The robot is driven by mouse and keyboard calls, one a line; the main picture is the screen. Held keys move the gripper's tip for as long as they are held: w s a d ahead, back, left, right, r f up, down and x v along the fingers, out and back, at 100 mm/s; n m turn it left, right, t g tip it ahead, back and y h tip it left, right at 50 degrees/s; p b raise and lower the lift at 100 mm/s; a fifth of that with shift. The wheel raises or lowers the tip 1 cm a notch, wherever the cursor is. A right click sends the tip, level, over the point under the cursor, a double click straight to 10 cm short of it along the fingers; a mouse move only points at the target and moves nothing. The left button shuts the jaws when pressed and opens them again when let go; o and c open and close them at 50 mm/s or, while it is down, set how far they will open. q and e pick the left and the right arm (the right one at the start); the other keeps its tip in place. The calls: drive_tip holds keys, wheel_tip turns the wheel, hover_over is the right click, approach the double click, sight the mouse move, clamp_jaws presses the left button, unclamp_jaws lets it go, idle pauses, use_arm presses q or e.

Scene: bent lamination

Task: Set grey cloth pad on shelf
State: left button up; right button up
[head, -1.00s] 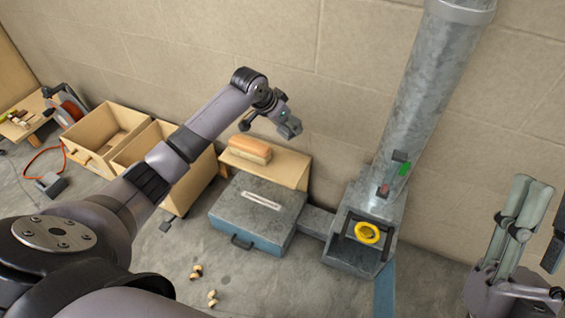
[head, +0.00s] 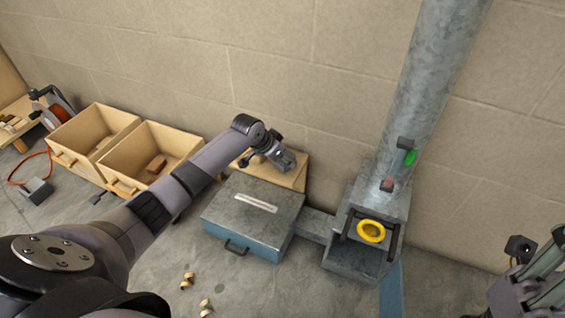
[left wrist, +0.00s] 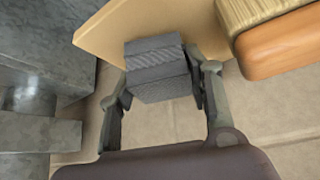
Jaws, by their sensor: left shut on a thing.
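My left gripper (head: 284,160) is shut on the grey cloth pad. In the left wrist view the pad (left wrist: 158,70) is a dark ribbed block between the fingers of the left gripper (left wrist: 160,90). The shelf is a light wooden board (head: 292,180) by the wall; it also shows in the left wrist view (left wrist: 120,38). The pad overlaps the board's edge there; I cannot tell whether they touch. Part of my right gripper (head: 540,290) shows at the lower right edge, its fingertips unclear.
A grey metal case (head: 235,205) stands in front of the shelf. Wooden boxes (head: 150,135) stand left. A metal duct (head: 425,110) with a yellow ring (head: 370,231) below stands right.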

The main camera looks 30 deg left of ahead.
use_arm(q)
drive_tip(key=shift+f, duration=0.25)
drive_tip(key=shift+r, duration=0.1)
drive_tip(key=o, duration=0.9)
drive_tip(key=shift+o, duration=0.2)
